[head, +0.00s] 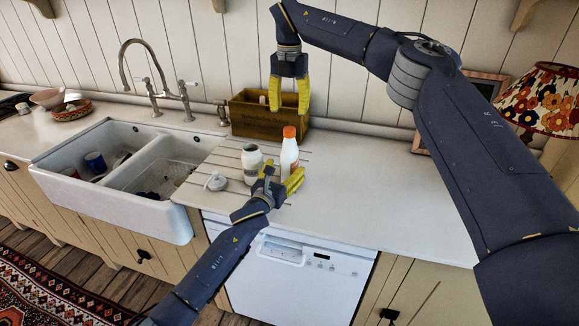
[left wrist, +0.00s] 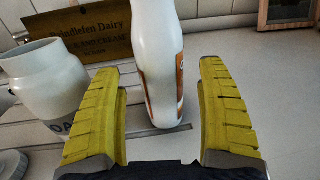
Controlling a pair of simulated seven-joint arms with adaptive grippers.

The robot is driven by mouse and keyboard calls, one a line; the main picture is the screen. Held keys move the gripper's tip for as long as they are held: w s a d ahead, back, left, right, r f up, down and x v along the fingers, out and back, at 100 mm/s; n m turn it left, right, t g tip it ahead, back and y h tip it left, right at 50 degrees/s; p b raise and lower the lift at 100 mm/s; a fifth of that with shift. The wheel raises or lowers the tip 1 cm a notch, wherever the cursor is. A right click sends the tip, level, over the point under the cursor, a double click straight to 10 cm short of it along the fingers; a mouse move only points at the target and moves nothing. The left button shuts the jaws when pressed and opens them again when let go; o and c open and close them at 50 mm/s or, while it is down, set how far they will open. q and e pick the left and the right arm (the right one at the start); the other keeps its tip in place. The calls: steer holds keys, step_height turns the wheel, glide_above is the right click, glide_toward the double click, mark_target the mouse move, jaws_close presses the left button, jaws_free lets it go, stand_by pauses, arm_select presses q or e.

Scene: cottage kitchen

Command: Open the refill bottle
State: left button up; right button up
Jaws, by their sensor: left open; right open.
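The refill bottle (head: 289,155) is white with an orange cap (head: 289,132) and stands upright on the counter. In the left wrist view its white body (left wrist: 157,60) rises between and just beyond my left fingers, its top out of frame. My left gripper (head: 284,184) is low in front of the bottle, open and empty; its yellow fingers also show in the left wrist view (left wrist: 160,110). My right gripper (head: 289,104) hangs above and behind the bottle, yellow fingers pointing down, open and empty.
A wooden crate (head: 255,118) is behind. A floral lamp (head: 541,98) stands right. The counter right of the bottle is clear.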

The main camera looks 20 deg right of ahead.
arm_select(q)
steer(key=shift+x, duration=2)
steer(key=shift+c, duration=0.2)
jaws_close()
arm_select(e)
steer(key=shift+f, duration=0.1)
